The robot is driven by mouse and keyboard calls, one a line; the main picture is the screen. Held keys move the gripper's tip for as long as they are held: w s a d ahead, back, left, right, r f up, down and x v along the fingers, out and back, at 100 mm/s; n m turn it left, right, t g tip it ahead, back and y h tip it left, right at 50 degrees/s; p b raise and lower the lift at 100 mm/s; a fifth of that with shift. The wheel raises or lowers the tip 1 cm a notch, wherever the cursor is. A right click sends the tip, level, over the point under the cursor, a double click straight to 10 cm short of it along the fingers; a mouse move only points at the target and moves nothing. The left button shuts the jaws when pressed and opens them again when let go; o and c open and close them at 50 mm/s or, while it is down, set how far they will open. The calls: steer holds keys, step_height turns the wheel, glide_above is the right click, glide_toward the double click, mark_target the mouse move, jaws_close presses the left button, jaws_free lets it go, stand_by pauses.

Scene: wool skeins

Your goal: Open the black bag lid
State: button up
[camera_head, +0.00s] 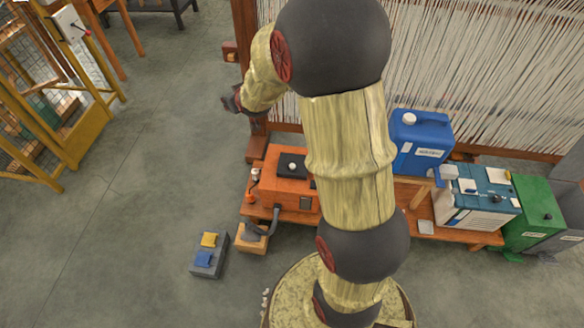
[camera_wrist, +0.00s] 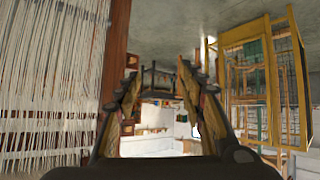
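No plain black bag stands out in either view. A small black square lid (camera_head: 292,165) with a pale knob lies flat on top of an orange box (camera_head: 285,190) in the head view, and it looks closed. I cannot tell whether this belongs to the bag. My gripper (camera_head: 232,99) is beyond the box, up and to the left of it in the picture, apart from it. In the wrist view my gripper (camera_wrist: 160,80) has its two fingers spread with nothing between them. My arm hides part of the box's right side.
The box stands on a wooden bench (camera_head: 460,236) with a blue canister (camera_head: 421,140) and a teal-and-white box (camera_head: 478,203). A green container (camera_head: 533,210) is at the right. Loom threads (camera_head: 480,60) hang behind.

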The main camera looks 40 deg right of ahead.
steer(key=w+d+f+t+h, duration=0.1)
steer(key=w+d+f, duration=0.1)
steer(key=d+f, duration=0.4)
steer(key=w+d+f+t, duration=0.1)
steer(key=w+d+f, duration=0.2)
steer(key=f, duration=0.6)
steer(key=m+t+h+b, duration=0.3)
steer(key=m+t+h, duration=0.1)
glide_toward(293, 169)
steer(key=x, duration=0.4)
steer(key=shift+r, duration=0.15)
steer(key=b+x, duration=0.2)
steer(key=x, duration=0.4)
steer(key=shift+f, duration=0.2)
steer(key=shift+x, duration=0.75)
steer(key=shift+d+r, duration=0.1)
steer(key=shift+c, duration=0.8)
jaws_close()
